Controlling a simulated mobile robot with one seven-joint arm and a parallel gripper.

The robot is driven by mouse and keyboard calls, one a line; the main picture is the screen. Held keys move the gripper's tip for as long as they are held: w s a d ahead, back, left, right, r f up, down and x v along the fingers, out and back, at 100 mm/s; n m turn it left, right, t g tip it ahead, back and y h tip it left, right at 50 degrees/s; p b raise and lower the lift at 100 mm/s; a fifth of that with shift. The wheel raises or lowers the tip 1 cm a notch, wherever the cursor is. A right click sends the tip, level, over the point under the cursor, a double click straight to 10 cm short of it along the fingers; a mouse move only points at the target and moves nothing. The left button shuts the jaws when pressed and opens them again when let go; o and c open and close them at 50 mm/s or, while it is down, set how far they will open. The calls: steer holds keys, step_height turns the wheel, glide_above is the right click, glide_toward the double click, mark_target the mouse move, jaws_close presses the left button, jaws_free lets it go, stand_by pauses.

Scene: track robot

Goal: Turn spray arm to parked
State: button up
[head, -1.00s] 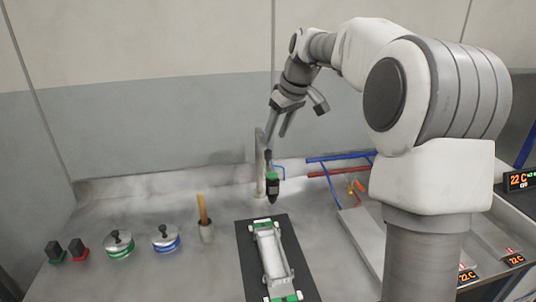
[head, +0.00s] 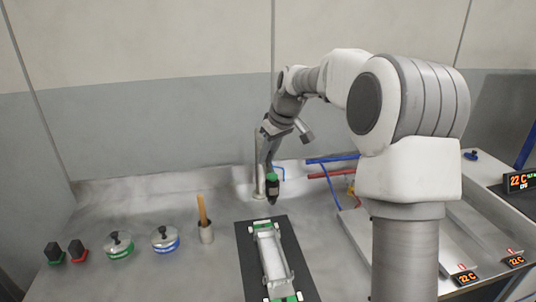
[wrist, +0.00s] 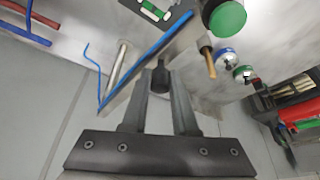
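The spray arm stands at the back of the bench on a pale upright post (head: 257,182), which also shows in the wrist view (wrist: 117,65). Its dark spray head with a green band (head: 272,188) hangs in front of the post; its green end (wrist: 226,18) faces the wrist camera. A blue bar (wrist: 150,58) runs to the head. A black grip (wrist: 161,77) lies between my fingertips. My gripper (head: 266,162) points down over the arm, fingers apart on either side of the grip (wrist: 161,88). I see no clear contact.
A black mat (head: 245,250) holds a white-and-green frame (head: 268,248). To the left are a brush in a cup (head: 206,233), green (head: 118,246) and blue (head: 165,240) lidded pots, and two black knobs. Blue (head: 334,158) and red pipes and a trough lie right.

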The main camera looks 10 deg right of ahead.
jaws_close()
stand_by(1.1)
